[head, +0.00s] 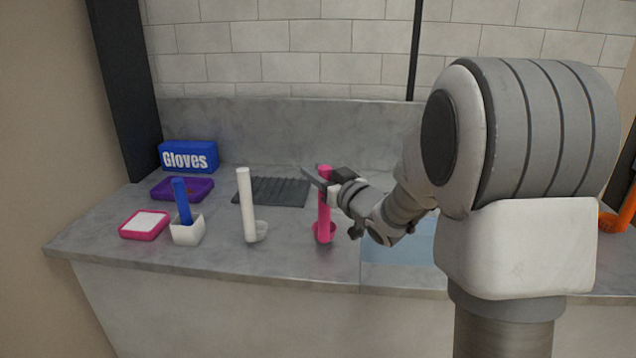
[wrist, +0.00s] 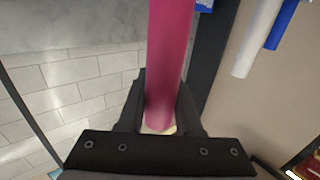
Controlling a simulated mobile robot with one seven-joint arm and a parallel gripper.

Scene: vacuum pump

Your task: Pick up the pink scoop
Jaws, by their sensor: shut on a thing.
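The pink scoop (head: 324,219) stands upright over the counter in the head view, handle up and bowl at the bottom. I cannot tell whether its bowl touches the counter. My gripper (head: 322,182) is shut on the upper part of its handle, coming in from the right. In the wrist view the pink handle (wrist: 168,60) runs between the two dark fingers of my gripper (wrist: 160,110). The bowl is out of the wrist view.
A white scoop (head: 246,205) stands to the left. Further left are a white cup (head: 188,234) with a blue handle (head: 181,200), a pink tray (head: 128,232), a purple tray (head: 160,194) and a blue gloves box (head: 188,157). A dark ribbed mat (head: 272,192) lies behind.

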